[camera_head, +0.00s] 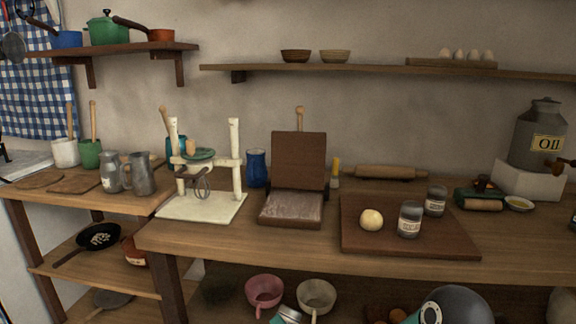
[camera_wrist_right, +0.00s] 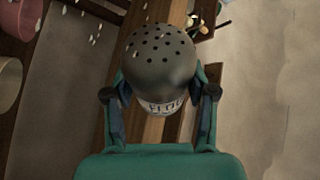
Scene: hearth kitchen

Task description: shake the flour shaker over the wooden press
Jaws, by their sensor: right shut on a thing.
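The wooden press (camera_head: 298,160) stands open on the table in the head view. In the right wrist view, my right gripper (camera_wrist_right: 160,95) is shut on the flour shaker (camera_wrist_right: 158,55). The shaker has a grey domed lid full of holes, and part of its label shows below. The lid points away from the wrist. The press cannot be made out in that view. My left gripper is in neither view.
Right of the press, a dark board (camera_head: 440,240) bears a dough ball (camera_head: 371,219) and two labelled jars (camera_head: 410,219). A cream stand (camera_head: 205,207) is left of the press. Pink and cream cups (camera_head: 264,292) are below the table edge. White flecks (camera_wrist_right: 96,20) show in the wrist view.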

